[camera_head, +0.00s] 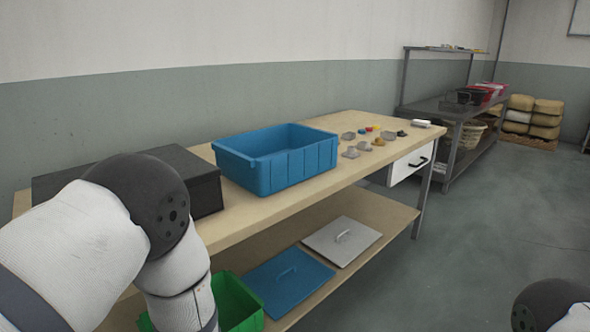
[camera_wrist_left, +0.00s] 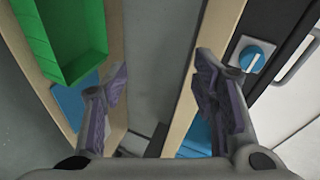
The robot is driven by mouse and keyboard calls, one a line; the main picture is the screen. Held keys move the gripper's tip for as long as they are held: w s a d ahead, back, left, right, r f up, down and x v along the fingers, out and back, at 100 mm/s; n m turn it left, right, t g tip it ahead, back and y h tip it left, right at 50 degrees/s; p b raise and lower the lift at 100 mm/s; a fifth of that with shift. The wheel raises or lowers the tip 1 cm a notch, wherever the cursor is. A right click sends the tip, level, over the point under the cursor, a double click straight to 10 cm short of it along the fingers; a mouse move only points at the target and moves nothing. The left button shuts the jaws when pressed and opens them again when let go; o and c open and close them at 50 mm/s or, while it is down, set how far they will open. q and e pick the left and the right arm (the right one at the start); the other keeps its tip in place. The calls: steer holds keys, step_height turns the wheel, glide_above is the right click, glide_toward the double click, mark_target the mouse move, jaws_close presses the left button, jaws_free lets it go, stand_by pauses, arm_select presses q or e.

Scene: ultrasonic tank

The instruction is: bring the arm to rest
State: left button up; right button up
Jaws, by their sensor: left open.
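My left arm (camera_head: 130,230) comes in at the left of the head view, bent in front of the workbench. Its gripper is outside that view. In the left wrist view my left gripper (camera_wrist_left: 160,80) is open, with nothing between its fingers. Its fingers show beside the wooden bench edge (camera_wrist_left: 215,45), with grey floor behind them. Part of my right arm (camera_head: 550,303) shows at the bottom right corner of the head view; its gripper is out of view.
On the bench (camera_head: 345,123) stand a dark box (camera_head: 205,180), a blue bin (camera_head: 290,167) and several small parts (camera_head: 363,146). The lower shelf holds a blue lid (camera_head: 288,280), a grey lid (camera_head: 342,240) and a green bin (camera_head: 240,303). Floor at right is clear.

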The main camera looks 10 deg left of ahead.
arm_select(q)
steer(key=s+d+f+n+g+h+p, duration=0.1)
steer(key=s+f+n+g+h, duration=0.2)
steer(key=s+f, duration=0.6)
steer(key=s+d+f+n+g+h, duration=0.1)
steer(key=s+f+g+h, duration=0.3)
steer(key=s, duration=0.9)
steer(key=s+d+n+g+h, duration=0.2)
steer(key=s+g, duration=0.4)
steer(key=s, duration=1.4)
steer(key=shift+d+n+g, duration=0.3)
steer(key=shift+d+n, duration=0.35)
steer(key=shift+n, duration=0.55)
arm_select(e)
steer(key=shift+w+r+t, duration=0.5)
steer(key=shift+w+r, duration=0.6)
steer(key=shift+r, duration=0.05)
arm_select(q)
steer(key=shift+f, duration=0.1)
